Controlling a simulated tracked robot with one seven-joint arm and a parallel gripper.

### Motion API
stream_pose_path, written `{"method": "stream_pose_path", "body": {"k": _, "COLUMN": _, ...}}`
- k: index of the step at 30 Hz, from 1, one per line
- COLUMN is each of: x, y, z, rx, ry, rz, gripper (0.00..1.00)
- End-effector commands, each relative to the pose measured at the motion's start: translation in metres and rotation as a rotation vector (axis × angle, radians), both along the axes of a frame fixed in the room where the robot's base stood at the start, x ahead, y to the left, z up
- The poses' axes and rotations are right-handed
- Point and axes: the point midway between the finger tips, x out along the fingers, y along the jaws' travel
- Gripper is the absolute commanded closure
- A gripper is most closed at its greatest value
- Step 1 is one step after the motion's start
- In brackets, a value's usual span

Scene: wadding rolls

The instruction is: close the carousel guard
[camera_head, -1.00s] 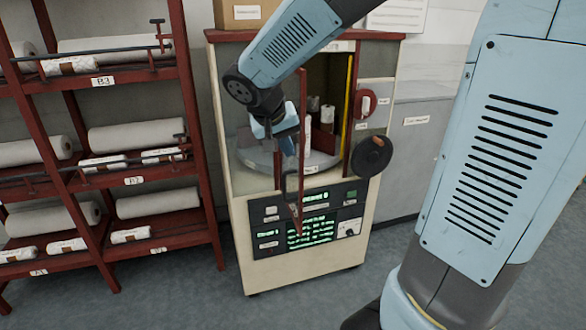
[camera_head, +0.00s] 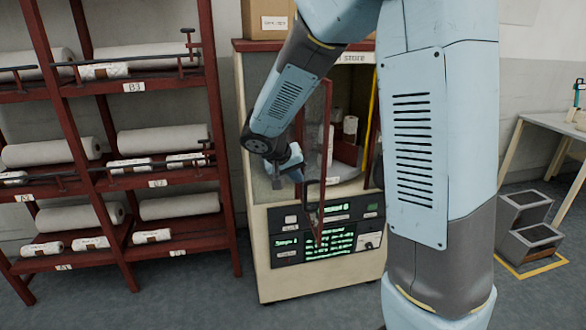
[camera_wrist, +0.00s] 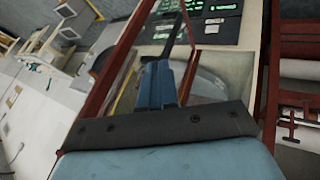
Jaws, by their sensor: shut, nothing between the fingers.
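The carousel guard (camera_head: 315,140) is a clear pane in a red frame. It stands open, swung out from the front of the cream carousel cabinet (camera_head: 267,270). A dark bar handle (camera_head: 308,196) is low on the guard; a dark bar, probably this handle, also shows in the wrist view (camera_wrist: 181,32). My gripper (camera_head: 296,172) is shut and empty, at the left side of the guard in the head view. Its blue-grey fingers show in the wrist view (camera_wrist: 160,85), close to the dark bar. I cannot tell whether they touch it.
A red rack (camera_head: 215,130) with white rolls stands left of the cabinet. A control panel with green displays (camera_head: 328,240) is below the opening. A table (camera_head: 545,122) and grey step-like boxes (camera_head: 530,225) are at the right. My arm hides the cabinet's right side.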

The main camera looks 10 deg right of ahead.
Motion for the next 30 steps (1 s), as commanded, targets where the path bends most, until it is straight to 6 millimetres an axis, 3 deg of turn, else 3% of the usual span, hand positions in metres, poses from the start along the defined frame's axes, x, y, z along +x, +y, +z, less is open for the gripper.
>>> {"method": "stream_pose_path", "body": {"k": 5, "x": 0.01, "y": -0.015, "z": -0.026, "rx": -0.001, "ry": 0.003, "rz": -0.001, "gripper": 1.0}}
{"method": "stream_pose_path", "body": {"k": 13, "x": 0.008, "y": -0.047, "z": -0.022, "rx": 0.001, "ry": 0.0, "rz": -0.001, "gripper": 1.0}}
{"method": "stream_pose_path", "body": {"k": 27, "x": 0.008, "y": -0.059, "z": -0.022, "rx": 0.0, "ry": 0.0, "rz": 0.002, "gripper": 1.0}}
{"method": "stream_pose_path", "body": {"k": 30, "x": 0.008, "y": -0.054, "z": -0.022, "rx": 0.001, "ry": 0.0, "rz": 0.008, "gripper": 1.0}}
